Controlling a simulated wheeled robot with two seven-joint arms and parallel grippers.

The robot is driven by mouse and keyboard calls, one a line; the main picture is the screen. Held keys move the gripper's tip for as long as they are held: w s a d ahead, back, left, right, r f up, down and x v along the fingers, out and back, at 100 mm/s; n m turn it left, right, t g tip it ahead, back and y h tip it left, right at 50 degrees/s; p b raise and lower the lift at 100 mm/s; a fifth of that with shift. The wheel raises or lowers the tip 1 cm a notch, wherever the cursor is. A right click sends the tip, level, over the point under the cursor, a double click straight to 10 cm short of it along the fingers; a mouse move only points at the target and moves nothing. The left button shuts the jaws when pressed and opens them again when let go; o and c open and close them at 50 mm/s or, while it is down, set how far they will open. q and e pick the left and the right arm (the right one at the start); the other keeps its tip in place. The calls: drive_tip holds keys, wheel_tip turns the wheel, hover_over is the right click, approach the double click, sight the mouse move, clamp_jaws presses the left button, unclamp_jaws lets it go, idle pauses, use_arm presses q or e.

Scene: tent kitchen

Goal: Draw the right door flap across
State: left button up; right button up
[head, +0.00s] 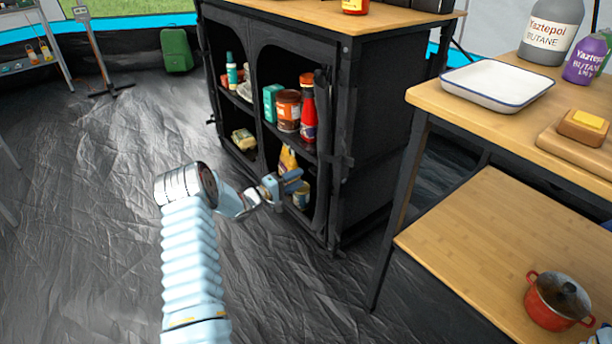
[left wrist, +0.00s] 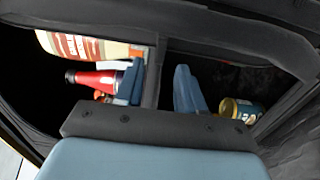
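The right door flap (head: 322,120) is a dark fabric strip gathered along the right side of the black cabinet's right opening. That opening stands uncovered. My left gripper (head: 284,187) is in front of the lower part of this opening, left of the flap. In the left wrist view its two blue fingers (left wrist: 160,88) are apart, with a shelf edge visible behind the gap and no fabric between them. Dark fabric (left wrist: 240,35) runs along the top of that view; I cannot tell whether it is flap or frame.
A red bottle (head: 308,108), a brown jar (head: 288,110) and a tin (head: 301,196) stand on the cabinet's shelves. A wooden table (head: 460,112) with a red pot (head: 556,300) on its lower shelf is at the right.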

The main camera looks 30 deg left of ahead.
sight(311, 172)
use_arm(q)
drive_tip(key=shift+x, duration=2.25)
clamp_jaws()
